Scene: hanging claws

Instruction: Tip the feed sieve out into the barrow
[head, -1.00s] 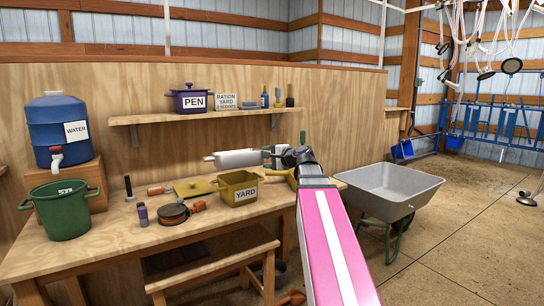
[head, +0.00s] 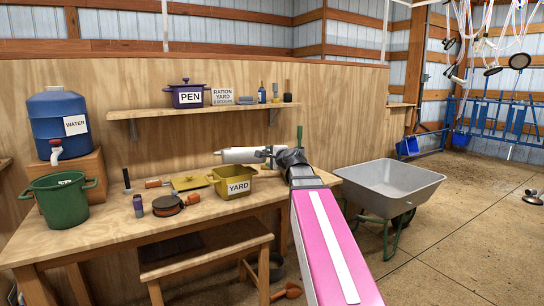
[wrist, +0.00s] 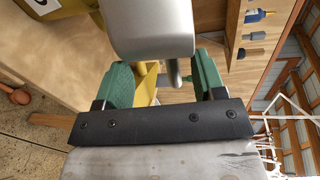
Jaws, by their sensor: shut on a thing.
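A grey metal cylinder-shaped vessel (head: 239,156) with a handle lies on its side in the air above the yellow YARD pot (head: 237,187). My gripper (head: 268,153) holds it by the handle end, at its right. In the wrist view the vessel (wrist: 150,28) fills the top, and my green-padded gripper (wrist: 165,85) is shut on its grey handle. I cannot see into the vessel, nor tell whether it is the sieve. The grey barrow (head: 388,188) stands on the floor right of the bench, with no contents visible. A dark round tool with an orange handle (head: 168,205) lies on the bench.
A shelf above holds a purple PEN pot (head: 187,96). A stool (head: 205,262) stands in front. The floor around the barrow is mostly clear.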

